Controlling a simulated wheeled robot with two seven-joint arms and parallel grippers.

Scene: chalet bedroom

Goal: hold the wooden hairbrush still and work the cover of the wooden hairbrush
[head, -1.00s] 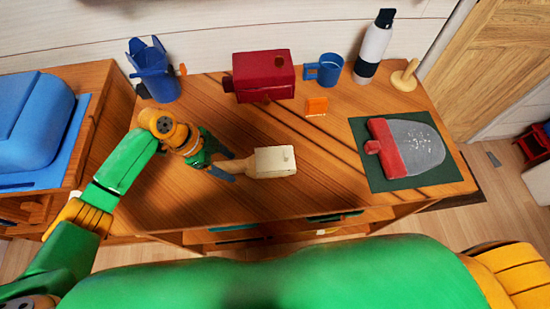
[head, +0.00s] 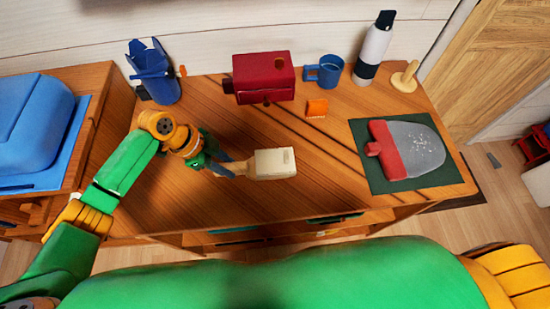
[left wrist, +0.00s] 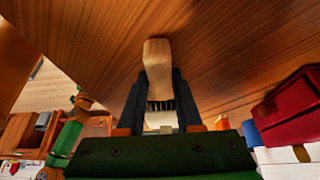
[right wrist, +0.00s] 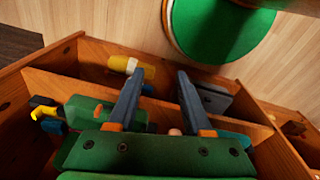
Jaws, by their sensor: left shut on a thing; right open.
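The wooden hairbrush (head: 275,163) lies on the desk, its pale block-shaped end to the right and its narrow handle to the left. My left gripper (head: 238,168) is shut on the handle. In the left wrist view the fingers close on the hairbrush (left wrist: 157,60) from both sides, and a row of dark bristles shows between them. I cannot clearly make out where the cover meets the brush. My right gripper (right wrist: 152,95) is open and empty in the right wrist view, above an open wooden compartment. It is not visible in the head view.
Behind the brush stand a blue holder (head: 158,85), a red box (head: 264,78), an orange block (head: 317,107), a blue mug (head: 325,71) and a bottle (head: 373,48). A green mat (head: 385,183) carries a red and grey item. The compartment holds a yellow-white item (right wrist: 128,66).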

